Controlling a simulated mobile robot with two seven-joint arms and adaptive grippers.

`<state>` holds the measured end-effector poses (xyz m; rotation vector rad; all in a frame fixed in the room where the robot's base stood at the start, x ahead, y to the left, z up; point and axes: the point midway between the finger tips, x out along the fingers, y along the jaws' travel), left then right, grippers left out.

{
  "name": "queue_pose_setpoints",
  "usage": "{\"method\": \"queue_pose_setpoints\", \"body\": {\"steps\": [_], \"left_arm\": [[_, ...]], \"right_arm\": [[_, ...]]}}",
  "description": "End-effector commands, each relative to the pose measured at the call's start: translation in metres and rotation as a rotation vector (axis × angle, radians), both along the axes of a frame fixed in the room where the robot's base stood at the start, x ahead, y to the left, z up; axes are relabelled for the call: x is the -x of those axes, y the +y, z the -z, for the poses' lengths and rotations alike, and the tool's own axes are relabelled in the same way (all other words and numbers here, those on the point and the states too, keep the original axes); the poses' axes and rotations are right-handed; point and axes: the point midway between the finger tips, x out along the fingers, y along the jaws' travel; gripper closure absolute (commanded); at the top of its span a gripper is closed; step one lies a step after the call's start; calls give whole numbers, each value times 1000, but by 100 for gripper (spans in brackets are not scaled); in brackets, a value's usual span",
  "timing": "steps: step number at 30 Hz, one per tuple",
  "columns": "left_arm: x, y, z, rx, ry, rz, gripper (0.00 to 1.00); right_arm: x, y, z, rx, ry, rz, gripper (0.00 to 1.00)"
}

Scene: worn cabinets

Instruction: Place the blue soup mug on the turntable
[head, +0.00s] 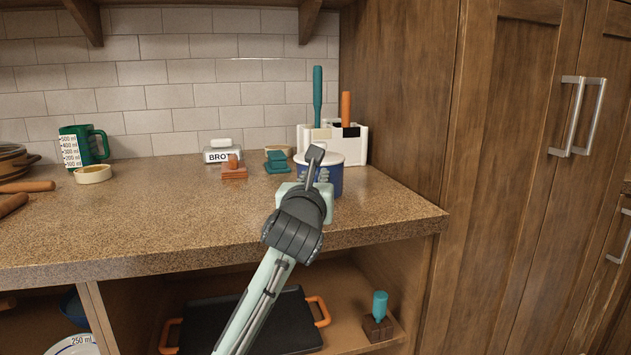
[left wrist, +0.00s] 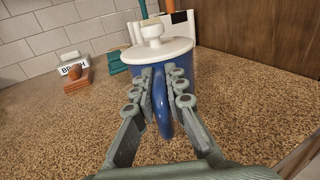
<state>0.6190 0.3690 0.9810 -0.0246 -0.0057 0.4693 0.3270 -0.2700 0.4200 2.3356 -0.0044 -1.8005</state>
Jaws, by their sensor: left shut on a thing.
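The blue soup mug (head: 336,181) stands on the brown speckled counter near its right end, partly hidden behind my left gripper (head: 312,190) in the head view. In the left wrist view the mug (left wrist: 197,62) is upright and wears a white lid with a knob (left wrist: 153,34). Its blue handle (left wrist: 163,112) points toward the camera, between the fingers of my left gripper (left wrist: 163,80), which is shut on it. I cannot make out a turntable in either view. My right gripper is not in view.
A white holder (head: 353,145) with upright tools stands close behind the mug. The counter's front middle is clear. A black tray (head: 250,322) lies on the shelf below.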

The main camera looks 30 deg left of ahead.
Motion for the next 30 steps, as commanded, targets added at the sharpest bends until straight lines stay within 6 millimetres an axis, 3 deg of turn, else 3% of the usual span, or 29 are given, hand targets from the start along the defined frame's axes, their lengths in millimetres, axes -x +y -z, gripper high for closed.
{"method": "queue_pose_setpoints", "body": {"steps": [11, 12, 16, 30], "left_arm": [[1, 0, 0, -5, -5, 0, 100], [0, 0, 3, -1, 0, 0, 83], [0, 0, 2, -1, 0, 0, 67], [-2, 1, -1, -1, 0, 0, 67]], "right_arm": [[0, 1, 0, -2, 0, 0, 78], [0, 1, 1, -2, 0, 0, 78], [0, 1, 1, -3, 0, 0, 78], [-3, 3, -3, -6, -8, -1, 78]]}}
